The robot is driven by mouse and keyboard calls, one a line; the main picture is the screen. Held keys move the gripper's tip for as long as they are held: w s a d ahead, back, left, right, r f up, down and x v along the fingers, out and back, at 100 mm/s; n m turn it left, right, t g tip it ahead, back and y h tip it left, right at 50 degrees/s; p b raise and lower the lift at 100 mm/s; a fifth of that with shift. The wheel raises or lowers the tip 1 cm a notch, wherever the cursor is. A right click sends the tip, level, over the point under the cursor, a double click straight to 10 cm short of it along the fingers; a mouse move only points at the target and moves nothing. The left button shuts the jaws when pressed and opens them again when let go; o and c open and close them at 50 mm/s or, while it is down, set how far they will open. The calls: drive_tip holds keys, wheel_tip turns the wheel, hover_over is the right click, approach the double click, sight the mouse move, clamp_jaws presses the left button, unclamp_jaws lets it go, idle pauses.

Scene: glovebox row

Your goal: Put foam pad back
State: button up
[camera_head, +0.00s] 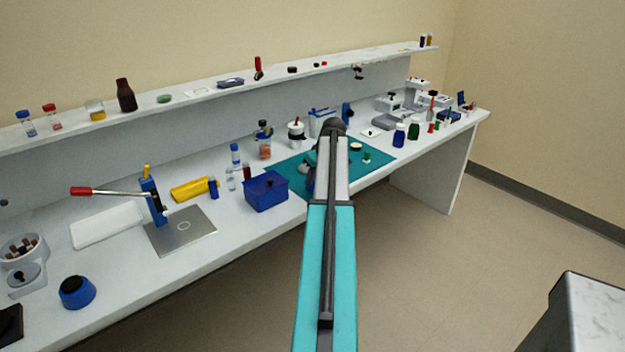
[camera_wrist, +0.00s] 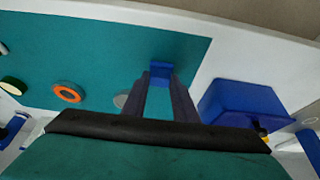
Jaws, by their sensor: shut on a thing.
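My gripper (camera_wrist: 160,78) is shut on a small blue block (camera_wrist: 160,68) in the wrist view, held between the fingertips over the teal mat (camera_wrist: 95,45). The block looks like the foam pad, but I cannot tell its material. I cannot tell how far it is above the mat. In the head view my arm covers part of the teal mat (camera_head: 378,155), and the gripper and block are mostly hidden behind it.
A blue box (camera_head: 266,190) stands beside the mat; it also shows in the wrist view (camera_wrist: 243,105). An orange ring (camera_wrist: 67,92) and a grey disc (camera_wrist: 121,100) lie on the mat. A shelf (camera_head: 205,85) runs behind.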

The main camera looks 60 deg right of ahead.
drive_tip(key=shift+f, duration=0.2)
drive_tip(key=o, duration=1)
drive_tip(key=shift+r, duration=0.15)
drive_tip(key=b+v, duration=0.1)
drive_tip(key=v, duration=1.1)
drive_tip(key=shift+b, duration=0.35)
